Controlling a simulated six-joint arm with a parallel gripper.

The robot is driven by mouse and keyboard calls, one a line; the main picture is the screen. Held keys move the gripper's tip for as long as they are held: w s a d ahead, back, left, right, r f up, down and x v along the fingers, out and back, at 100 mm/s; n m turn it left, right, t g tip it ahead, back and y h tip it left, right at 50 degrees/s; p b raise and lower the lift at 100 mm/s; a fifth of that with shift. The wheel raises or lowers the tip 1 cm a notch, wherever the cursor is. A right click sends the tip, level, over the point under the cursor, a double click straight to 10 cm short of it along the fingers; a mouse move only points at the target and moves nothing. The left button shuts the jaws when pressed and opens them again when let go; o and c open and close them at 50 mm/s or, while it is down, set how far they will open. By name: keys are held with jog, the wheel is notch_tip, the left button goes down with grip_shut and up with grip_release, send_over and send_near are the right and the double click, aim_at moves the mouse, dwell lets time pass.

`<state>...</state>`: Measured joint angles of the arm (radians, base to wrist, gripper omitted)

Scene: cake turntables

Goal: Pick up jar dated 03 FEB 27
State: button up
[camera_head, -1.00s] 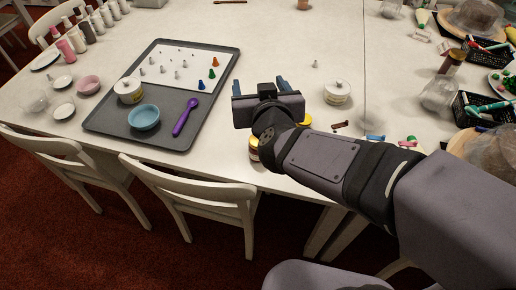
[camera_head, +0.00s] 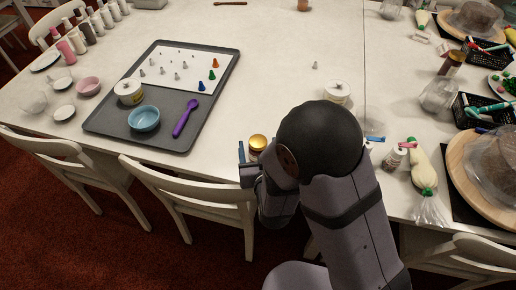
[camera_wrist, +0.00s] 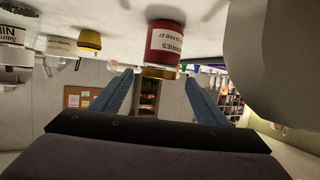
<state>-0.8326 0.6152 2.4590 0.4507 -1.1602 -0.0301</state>
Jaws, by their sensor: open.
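A jar with red contents and a gold lid (camera_head: 258,142) stands near the table's front edge in the head view. In the wrist view, which is upside down, this jar (camera_wrist: 166,45) shows a white label whose legible part ends in "FEB 27"; the first digits are hard to read. My gripper (camera_wrist: 160,80) is open, its blue fingers on either side of the view with the jar's lid between them in the picture. The jar seems still ahead of the fingertips, with no contact visible. In the head view my arm hides most of the gripper; one blue finger (camera_head: 241,153) shows left of the jar.
Another gold-lidded container (camera_wrist: 89,40) and a white labelled one (camera_wrist: 14,35) are in the wrist view. White-lidded tubs stand behind the jar (camera_head: 337,92) and on the grey tray (camera_head: 160,150). A chair (camera_head: 190,190) is at the front edge.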

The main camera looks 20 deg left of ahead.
aim_at(256, 135)
jog(key=shift+p+x, duration=0.9)
jog(key=shift+x, duration=2.8)
jog(key=shift+f, duration=0.15)
jog(key=c, duration=1.3)
